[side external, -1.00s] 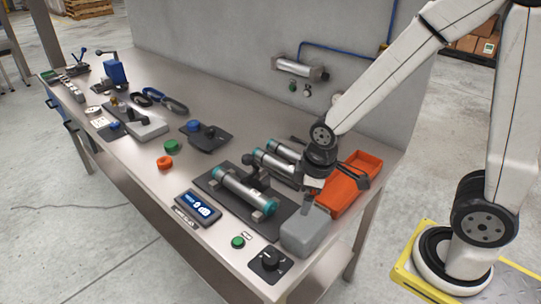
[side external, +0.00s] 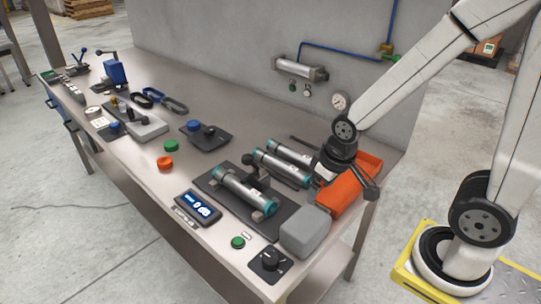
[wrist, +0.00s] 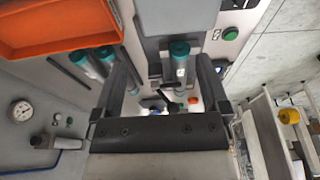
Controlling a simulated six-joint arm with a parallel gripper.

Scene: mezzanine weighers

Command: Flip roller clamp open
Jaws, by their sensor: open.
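I take the roller clamp (side external: 253,176) to be the dark clamp with a black-knobbed lever on the teal-ended cylinder (side external: 238,191) on the dark plate. The lever stands up from the cylinder's far side. In the wrist view the black lever (wrist: 172,106) shows beyond the finger gap, below the cylinder (wrist: 179,62). Whether the clamp is open or closed cannot be told. My gripper (side external: 323,172) is above the bench, right of the clamp and near the orange bin. In the wrist view my gripper (wrist: 164,75) has its fingers wide apart, with nothing held between them.
Two more teal-ended cylinders (side external: 283,165) lie behind the plate. The orange bin (side external: 340,198) and a grey block (side external: 304,232) stand at the right. A lit display (side external: 198,208), green button (side external: 238,242) and black knob (side external: 269,258) line the front edge. The wall rises behind.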

